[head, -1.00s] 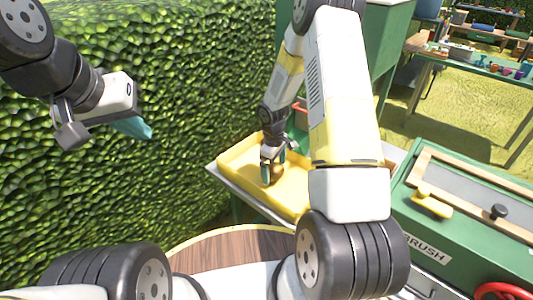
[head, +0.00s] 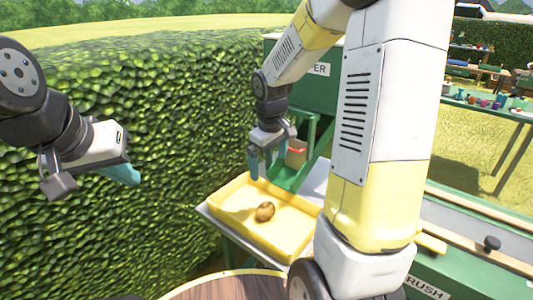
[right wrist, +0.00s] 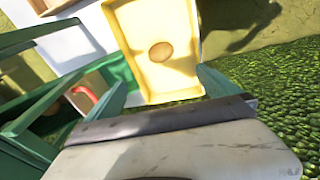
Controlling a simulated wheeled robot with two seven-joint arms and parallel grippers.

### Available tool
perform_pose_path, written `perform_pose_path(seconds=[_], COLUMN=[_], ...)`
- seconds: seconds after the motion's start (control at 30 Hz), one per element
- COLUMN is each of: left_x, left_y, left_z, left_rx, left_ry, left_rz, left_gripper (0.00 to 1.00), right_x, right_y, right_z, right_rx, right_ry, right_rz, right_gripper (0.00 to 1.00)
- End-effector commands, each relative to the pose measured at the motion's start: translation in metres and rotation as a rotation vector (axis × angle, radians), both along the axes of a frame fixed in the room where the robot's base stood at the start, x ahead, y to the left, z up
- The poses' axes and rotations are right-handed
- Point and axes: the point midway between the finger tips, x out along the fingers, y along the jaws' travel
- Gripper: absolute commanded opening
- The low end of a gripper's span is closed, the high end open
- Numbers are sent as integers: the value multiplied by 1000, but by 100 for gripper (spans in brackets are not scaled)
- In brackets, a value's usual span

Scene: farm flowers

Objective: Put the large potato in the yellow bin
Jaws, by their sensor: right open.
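The brown potato (head: 265,212) lies on the floor of the yellow bin (head: 285,245), near its middle. In the right wrist view the potato (right wrist: 161,52) rests in the yellow bin (right wrist: 185,88), with nothing touching it. My right gripper (head: 268,172) is above the bin's far edge, apart from the potato, open and empty. Its teal fingers also show spread in the right wrist view (right wrist: 160,95). My left gripper (head: 95,180) is at the left, in front of the hedge. One teal finger shows; whether it is open is unclear.
The bin stands on a pale table (head: 222,228). Behind it is a green machine (head: 308,95) with a chute. A green machine with a wooden-edged top (head: 470,245) is at the right. A tall hedge (head: 150,110) fills the left. A round wooden top (head: 230,288) is in front.

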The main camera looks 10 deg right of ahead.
Motion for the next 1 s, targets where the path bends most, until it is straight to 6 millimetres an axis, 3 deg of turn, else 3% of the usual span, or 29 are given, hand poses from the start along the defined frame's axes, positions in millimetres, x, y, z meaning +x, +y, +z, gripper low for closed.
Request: perform_pose_path(seconds=[0.03,0.2,0.4,0.5,0.63,1.0], left_x=[0,0,0,0,0,0], left_y=[0,0,0,0,0,0], left_z=[0,0,0,0,0,0], left_rx=[0,0,0,0,0,0], left_ry=[0,0,0,0,0,0], left_rz=[0,0,0,0,0,0], left_gripper=[0,0,0,0,0,0], right_x=[-16,-72,-139,-164,-183,-189], right_y=[0,4,13,17,21,23], right_z=[27,86,126,135,140,141], right_rx=[19,115,265,332,388,407], right_ry=[-42,-144,-243,-275,-294,-301], right_rz=[-47,-213,-376,-430,-471,-485], right_gripper=[100,100,100,100,100,100])
